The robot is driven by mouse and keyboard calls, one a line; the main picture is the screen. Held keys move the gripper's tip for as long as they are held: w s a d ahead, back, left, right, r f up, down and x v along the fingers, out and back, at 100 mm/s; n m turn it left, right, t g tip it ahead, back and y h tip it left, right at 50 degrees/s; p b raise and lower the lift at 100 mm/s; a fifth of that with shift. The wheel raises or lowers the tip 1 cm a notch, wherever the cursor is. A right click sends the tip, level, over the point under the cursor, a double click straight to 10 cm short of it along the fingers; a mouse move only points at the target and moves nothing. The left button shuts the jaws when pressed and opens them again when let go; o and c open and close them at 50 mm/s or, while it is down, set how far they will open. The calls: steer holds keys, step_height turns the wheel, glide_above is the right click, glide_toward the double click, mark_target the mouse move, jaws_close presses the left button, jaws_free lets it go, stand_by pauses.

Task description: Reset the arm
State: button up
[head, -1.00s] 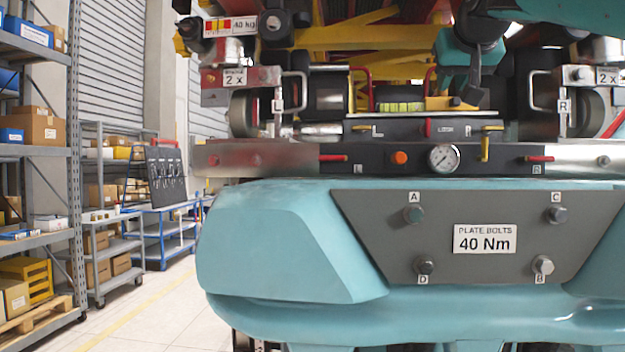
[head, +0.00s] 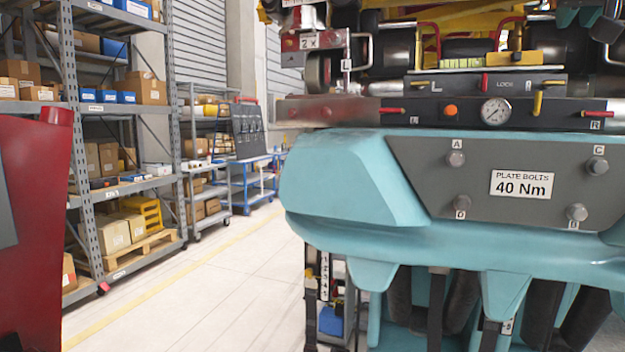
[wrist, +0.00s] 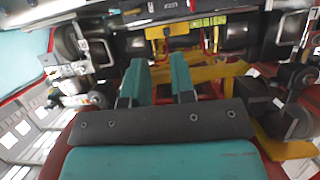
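My gripper (wrist: 158,70) shows in the middle of the wrist view. Its two teal fingers stand apart with a visible gap and nothing between them. Behind them are its dark bolted bracket and teal body. The fingers are in front of the train's yellow frame (wrist: 210,73) and black cylinders; I cannot tell how near. The wrist picture is rolled, with the train's lettering upside down.
The train has a grey bolt plate (head: 430,190), a pressure gauge (head: 495,111) and small red and yellow levers. A red object (head: 35,230) is close at the left edge. Shelving (head: 85,180) and a blue trolley (head: 250,175) stand beyond. The floor (head: 215,285) between is clear.

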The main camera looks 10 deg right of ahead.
steer(key=a+f+n+g+y, duration=0.2)
steer(key=a+f+n+y, duration=0.2)
steer(key=a+f, duration=0.85)
steer(key=a+f+n+g+y, duration=0.4)
steer(key=a+f, duration=0.6)
steer(key=f, duration=0.5)
steer(key=s+a+f+n+g+y, duration=0.1)
steer(key=s+a+f+n+g, duration=0.1)
steer(key=s+a+f, duration=0.3)
steer(key=s+a+f+n+g+y, duration=0.2)
steer(key=s+a+f, duration=0.4)
steer(key=s+f, duration=0.4)
steer(key=s+n+g, duration=0.1)
steer(key=s, duration=0.2)
steer(key=shift+s+f, duration=0.15)
steer(key=shift+f, duration=0.15)
steer(key=shift+a, duration=0.1)
